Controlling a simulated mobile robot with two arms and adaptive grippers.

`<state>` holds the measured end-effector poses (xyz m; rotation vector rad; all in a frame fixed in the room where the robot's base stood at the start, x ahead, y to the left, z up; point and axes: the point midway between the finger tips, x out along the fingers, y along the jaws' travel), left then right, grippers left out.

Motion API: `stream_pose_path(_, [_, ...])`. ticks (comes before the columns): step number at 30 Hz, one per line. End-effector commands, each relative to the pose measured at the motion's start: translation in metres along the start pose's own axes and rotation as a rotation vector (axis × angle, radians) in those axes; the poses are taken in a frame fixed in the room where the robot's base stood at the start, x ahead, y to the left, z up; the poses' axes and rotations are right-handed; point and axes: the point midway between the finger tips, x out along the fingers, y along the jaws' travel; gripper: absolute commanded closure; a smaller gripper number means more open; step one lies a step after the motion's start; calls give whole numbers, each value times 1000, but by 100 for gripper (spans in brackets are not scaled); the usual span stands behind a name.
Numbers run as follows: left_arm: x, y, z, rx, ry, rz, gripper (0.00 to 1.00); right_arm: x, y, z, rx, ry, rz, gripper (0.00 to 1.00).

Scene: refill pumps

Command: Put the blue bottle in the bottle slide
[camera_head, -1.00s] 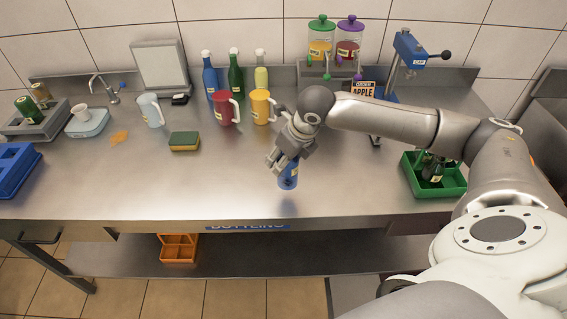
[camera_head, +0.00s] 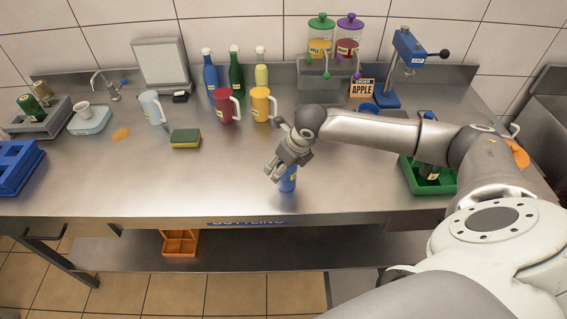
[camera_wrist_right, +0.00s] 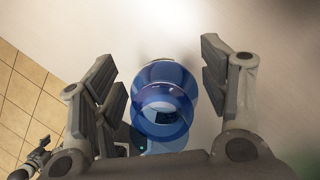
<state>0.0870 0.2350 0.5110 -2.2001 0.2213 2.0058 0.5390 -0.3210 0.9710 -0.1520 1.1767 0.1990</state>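A blue bottle (camera_head: 288,180) with a pale label stands near the front middle of the steel counter, its upper part hidden by my right gripper. My right gripper (camera_head: 276,171) reaches down at it from the right. In the right wrist view, the translucent blue bottle (camera_wrist_right: 165,100) sits between the fingers of my right gripper (camera_wrist_right: 165,95), which are spread with gaps on both sides. A grey sloped rack (camera_head: 50,128) at the far left holds a green and a brown container; it may be the bottle slide. My left gripper is not in the head view.
A sponge (camera_head: 185,138), red mug (camera_head: 228,107) and yellow mug (camera_head: 262,105) stand behind the gripper. A blue crate (camera_head: 17,168) is at the left edge. A green crate (camera_head: 432,188) with bottles is on the right under my arm.

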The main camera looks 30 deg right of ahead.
Motion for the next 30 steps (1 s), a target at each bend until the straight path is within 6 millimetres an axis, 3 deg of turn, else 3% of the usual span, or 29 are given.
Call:
stream_pose_path(13, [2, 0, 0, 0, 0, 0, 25, -10, 0, 1, 0, -3, 0, 28])
stream_pose_path(17, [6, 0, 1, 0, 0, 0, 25, -30, -1, 1, -1, -5, -2, 28])
stream_pose_path(24, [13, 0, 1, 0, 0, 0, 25, -82, -1, 1, 1, -5, -2, 28])
stream_pose_path(30, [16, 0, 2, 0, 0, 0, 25, -111, 0, 1, 1, -2, -1, 28])
